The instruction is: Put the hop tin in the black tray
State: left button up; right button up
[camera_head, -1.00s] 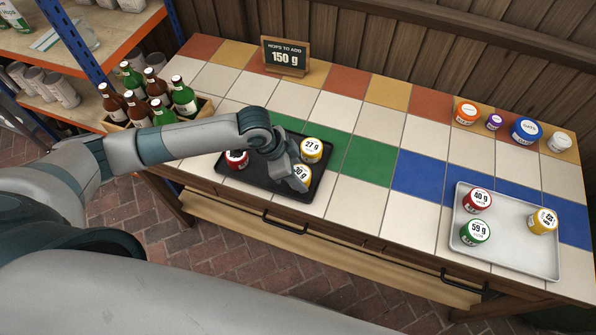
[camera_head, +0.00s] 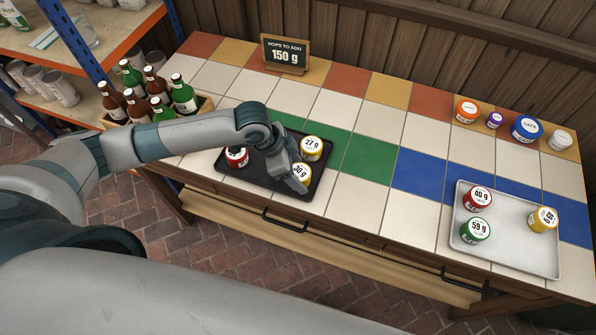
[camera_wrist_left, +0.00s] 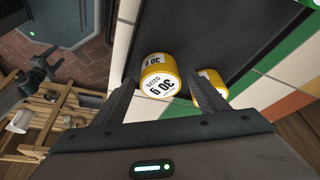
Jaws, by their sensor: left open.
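The black tray (camera_head: 316,191) lies on the tiled counter at the middle left. In it stand a red tin (camera_head: 236,156), a yellow 27 g tin (camera_head: 312,147) and a yellow 30 g tin (camera_head: 300,174). My left gripper (camera_head: 300,186) is over the tray at the 30 g tin. In the left wrist view the open fingers (camera_wrist_left: 160,95) have the 30 g tin (camera_wrist_left: 160,72) just ahead between them, and the other yellow tin (camera_wrist_left: 212,80) is by the right finger. I cannot tell whether the fingers touch the tin.
A pale tray (camera_head: 505,250) at the right holds a red 40 g tin (camera_head: 477,199), a green 59 g tin (camera_head: 475,230) and a yellow tin (camera_head: 543,219). A sign (camera_head: 285,54) reads 150 g. A bottle crate (camera_head: 206,103) stands left; several jars (camera_head: 526,128) line the back right.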

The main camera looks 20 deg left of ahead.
pick_arm(q)
jog(key=b+v, duration=0.1)
jog(key=v, duration=1)
jog(key=shift+d, duration=0.1)
dwell(0.5)
